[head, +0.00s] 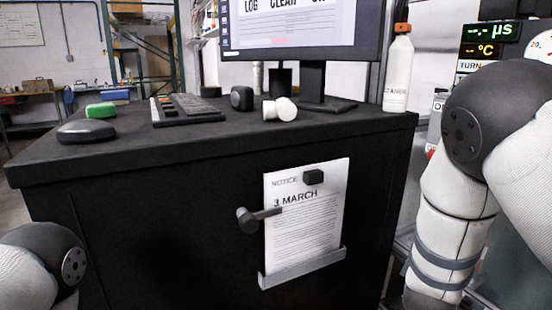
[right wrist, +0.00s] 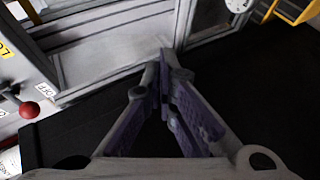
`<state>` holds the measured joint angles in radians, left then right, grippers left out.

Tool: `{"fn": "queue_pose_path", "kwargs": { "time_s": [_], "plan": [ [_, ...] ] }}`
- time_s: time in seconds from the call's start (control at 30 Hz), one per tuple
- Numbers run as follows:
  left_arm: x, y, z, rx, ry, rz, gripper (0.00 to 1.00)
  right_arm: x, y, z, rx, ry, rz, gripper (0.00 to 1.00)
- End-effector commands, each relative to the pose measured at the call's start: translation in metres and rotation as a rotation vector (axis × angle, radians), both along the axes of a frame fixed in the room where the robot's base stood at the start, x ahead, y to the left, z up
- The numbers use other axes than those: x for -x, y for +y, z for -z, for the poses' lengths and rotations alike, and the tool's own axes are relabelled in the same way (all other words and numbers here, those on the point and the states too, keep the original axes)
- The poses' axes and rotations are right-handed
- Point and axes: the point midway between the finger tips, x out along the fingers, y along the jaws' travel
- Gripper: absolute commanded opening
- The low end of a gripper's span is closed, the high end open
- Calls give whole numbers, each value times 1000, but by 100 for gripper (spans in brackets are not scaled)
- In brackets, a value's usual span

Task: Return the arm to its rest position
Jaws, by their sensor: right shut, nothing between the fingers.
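My right gripper (right wrist: 164,72) shows in the right wrist view with its fingers drawn together and nothing between them. It is over a dark surface, with a grey metal frame (right wrist: 110,45) beyond the fingertips. In the head view my right arm (head: 455,215) hangs down along the right side, beside the black desk (head: 150,215), and its gripper is out of frame. My left arm (head: 40,265) shows only as a joint at the lower left corner. The left gripper is not seen.
The desk bears a monitor, a keyboard (head: 185,108), a white bottle (head: 398,72) and small items. A notice sheet (head: 300,235) and a dark peg (head: 247,220) are on its front. A red-knobbed lever (right wrist: 29,109) stands left of my right gripper.

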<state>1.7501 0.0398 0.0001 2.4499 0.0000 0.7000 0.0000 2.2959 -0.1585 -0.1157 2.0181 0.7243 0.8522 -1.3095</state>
Motion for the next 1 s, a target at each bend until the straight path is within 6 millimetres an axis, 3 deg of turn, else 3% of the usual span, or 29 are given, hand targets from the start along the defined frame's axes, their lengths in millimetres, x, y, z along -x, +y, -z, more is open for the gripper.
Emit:
{"fn": "queue_pose_path", "kwargs": {
  "time_s": [0.03,0.1,0.17,0.23,0.3,0.4,0.5,0.63,1.0],
  "plan": [
    [0,0,0,0,-1,0,42,28,6,41,-95,64,14,0],
    [0,0,0,0,-1,0,42,73,19,94,-247,148,55,0],
    [0,0,0,0,-1,0,42,117,32,133,-375,226,110,0],
    [0,0,0,0,-1,0,42,174,49,169,-520,324,200,0],
    [0,0,0,0,-2,0,42,234,67,196,-650,423,310,0],
    [0,0,0,0,-2,0,42,309,90,213,-792,548,476,0],
    [0,0,0,0,-2,0,42,362,108,216,-877,637,613,0],
    [0,0,-1,0,-2,0,42,392,119,214,-921,686,703,0],
    [0,0,0,0,-2,0,42,394,120,214,-925,688,711,0]
  ]
}}
